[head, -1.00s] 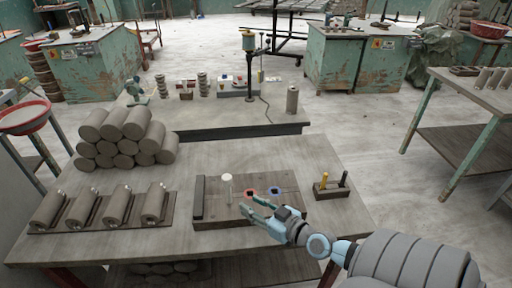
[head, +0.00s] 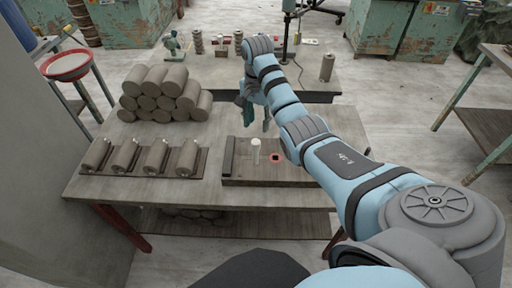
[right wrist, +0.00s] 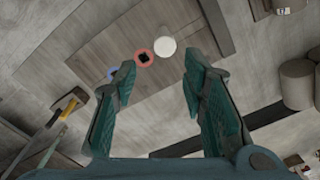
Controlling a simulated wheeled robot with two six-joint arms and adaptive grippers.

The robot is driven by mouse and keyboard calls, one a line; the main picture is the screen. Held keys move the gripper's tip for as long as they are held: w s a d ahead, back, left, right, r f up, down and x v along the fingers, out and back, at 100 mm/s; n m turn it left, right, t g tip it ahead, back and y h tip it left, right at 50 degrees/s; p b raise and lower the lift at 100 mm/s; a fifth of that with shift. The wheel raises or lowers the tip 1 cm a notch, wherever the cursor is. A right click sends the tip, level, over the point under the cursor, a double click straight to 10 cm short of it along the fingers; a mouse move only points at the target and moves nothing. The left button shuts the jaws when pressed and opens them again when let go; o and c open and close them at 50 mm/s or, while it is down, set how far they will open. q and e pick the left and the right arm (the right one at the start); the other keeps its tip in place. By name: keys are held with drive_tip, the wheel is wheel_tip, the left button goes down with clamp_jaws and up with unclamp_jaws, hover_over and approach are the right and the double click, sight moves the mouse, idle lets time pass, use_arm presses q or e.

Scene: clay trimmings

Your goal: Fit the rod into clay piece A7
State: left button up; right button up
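A pale rod with a white round top (head: 256,148) stands upright on the wooden board (head: 275,173); its top also shows in the right wrist view (right wrist: 165,46). A red ring with a dark square hole (head: 276,158) lies beside it. Several clay cylinders (head: 155,155) lie in a row on a rack at the left; I cannot read any label A7. My right gripper (head: 257,117) is open and empty, pointing down near the board's far side. In the right wrist view its fingers (right wrist: 160,62) are apart, with the rod's top beyond and between the tips, not touching them.
Clay cylinders are stacked (head: 160,100) behind the rack. A blue ring (right wrist: 112,73) and a holder with a yellow-handled tool (right wrist: 68,108) show in the wrist view; my right arm hides them in the head view. A farther table (head: 215,75) bears small items.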

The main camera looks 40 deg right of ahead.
sight(256, 150)
wheel_tip(256, 150, down, 3)
drive_tip(key=shift+f+b, duration=0.1)
drive_tip(key=shift+b, duration=0.85)
drive_tip(key=f, duration=0.7)
drive_tip(key=f+b, duration=0.1)
drive_tip(key=f, duration=0.3)
drive_tip(key=shift+w+f, duration=0.1)
drive_tip(key=shift+w, duration=0.3)
clamp_jaws()
